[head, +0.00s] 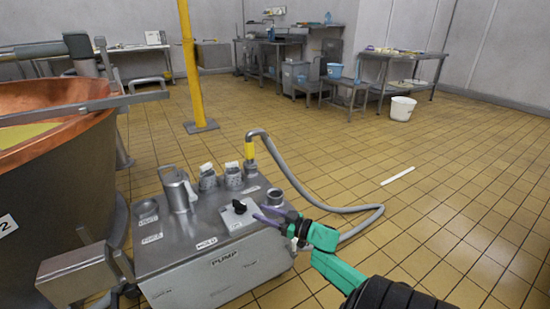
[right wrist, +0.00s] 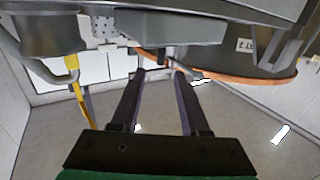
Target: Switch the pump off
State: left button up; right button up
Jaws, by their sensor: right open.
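The pump (head: 215,262) is a grey metal box marked PUMP, standing on the tiled floor at the lower middle of the head view. Its black switch knob (head: 238,206) sits on a small pale plate on the top, near the front right. My right gripper (head: 262,214) comes in from the lower right, its dark fingers just right of the knob. It is open, with no visible grip on anything. In the right wrist view the two fingers (right wrist: 158,76) are spread apart below a grey metal body (right wrist: 165,28). The knob's exact setting is too small to read. My left gripper is not in view.
A can (head: 178,190) and several fittings stand on the pump's top. A grey hose (head: 330,207) loops onto the floor at right. A copper vat (head: 55,185) stands close at left. A yellow post (head: 190,65) rises behind. The floor at right is mostly clear.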

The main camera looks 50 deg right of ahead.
pick_arm(q)
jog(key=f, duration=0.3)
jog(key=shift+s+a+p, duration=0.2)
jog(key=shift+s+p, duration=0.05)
jog(key=shift+p, duration=0.05)
pick_arm(e)
jog(key=v, duration=0.4)
jog(key=shift+s+d, duration=0.1)
jog(key=shift+s, duration=0.3)
